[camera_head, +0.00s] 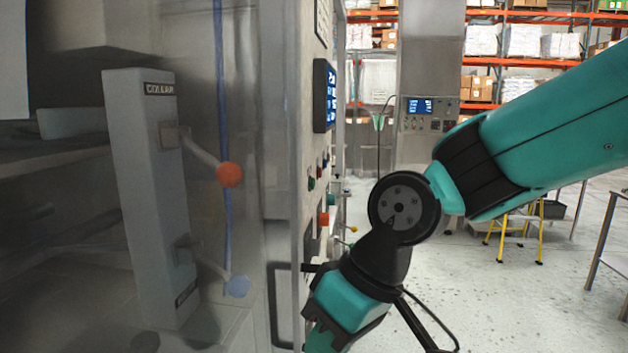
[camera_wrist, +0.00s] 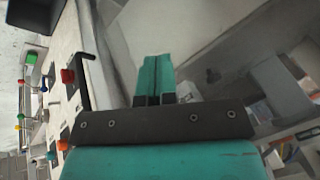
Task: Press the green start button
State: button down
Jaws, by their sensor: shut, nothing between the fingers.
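A small green button (camera_head: 311,183) sits low on the side face of the tall grey cabinet in the head view, below a dark display (camera_head: 325,95). Red buttons (camera_head: 319,172) sit close beside it. In the wrist view my gripper (camera_wrist: 156,62) has its two teal fingers together, with nothing between them. It is apart from the pale panel (camera_wrist: 65,45) at the left. A red knob (camera_wrist: 68,76) shows on that panel; I cannot tell which control there is the green start button. In the head view my gripper is low, below the button, its fingertips cut off or hidden.
Left in the head view, a grey column marked COLLAR (camera_head: 150,200) carries levers with an orange knob (camera_head: 230,174) and a blue knob (camera_head: 237,287). A black handle (camera_head: 279,305) juts from the cabinet. Behind stands a yellow-legged step stool (camera_head: 517,236). The floor at right is mostly clear.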

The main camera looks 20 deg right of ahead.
jog(key=w+d+r+m+t+p, duration=0.2)
jog(key=w+d+m+t, duration=0.15)
jog(key=w, duration=0.65)
jog(key=m+t+h+p, duration=0.2)
jog(key=m+t+p, duration=0.1)
jog(key=m+t, duration=0.75)
send_near(313, 184)
jog(key=w+d+f, duration=0.2)
jog(key=w+d, duration=0.1)
jog(key=d, duration=0.7)
jog(key=shift+w+a+r+g, duration=0.15)
jog(key=shift+r+g, duration=0.1)
jog(key=shift+g, duration=0.05)
jog(key=shift+a, duration=0.15)
jog(key=w+a+p, duration=0.4)
jog(key=w+a, duration=0.1)
jog(key=a, duration=0.2)
jog(key=shift+a, duration=0.15)
jog(key=shift+w+a, duration=0.2)
jog(key=shift+a, duration=0.1)
